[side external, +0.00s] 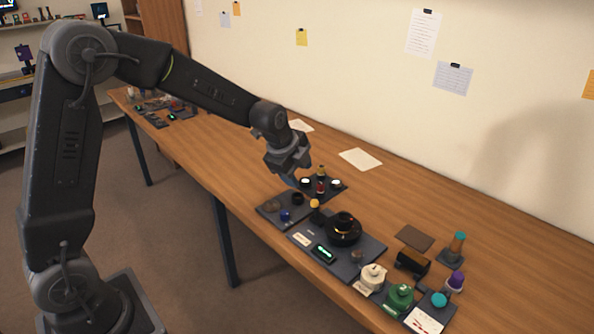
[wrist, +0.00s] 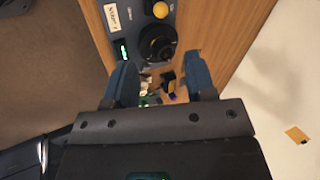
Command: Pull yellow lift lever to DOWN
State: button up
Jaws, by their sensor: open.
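The yellow ball knob of the lift lever (side external: 315,203) stands at the left end of the dark base plate with the black lens unit (side external: 343,228). The knob also shows at the top edge of the wrist view (wrist: 160,10), just above the lens unit (wrist: 157,43). My gripper (side external: 297,180) is above and left of the knob in the side view, apart from it. In the wrist view its two dark blue fingers (wrist: 160,78) are spread with nothing held between them. The DOWN marking is too small to read.
A dark tray (side external: 262,212) with small parts lies left of the lens plate. A green display (side external: 324,253) sits on the plate's front. White and green pots (side external: 400,298) and a purple-topped part (side external: 455,282) stand to the right. The table's back strip is mostly clear.

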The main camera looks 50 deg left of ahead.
jog(key=m+g, duration=0.4)
jog(key=g, duration=0.1)
send_near(314, 200)
notch_tip(314, 200, down, 10)
jog(key=shift+w+r, duration=0.1)
jog(key=shift+w, duration=0.05)
dwell(0.5)
jog(key=shift+c, duration=0.5)
grip_shut()
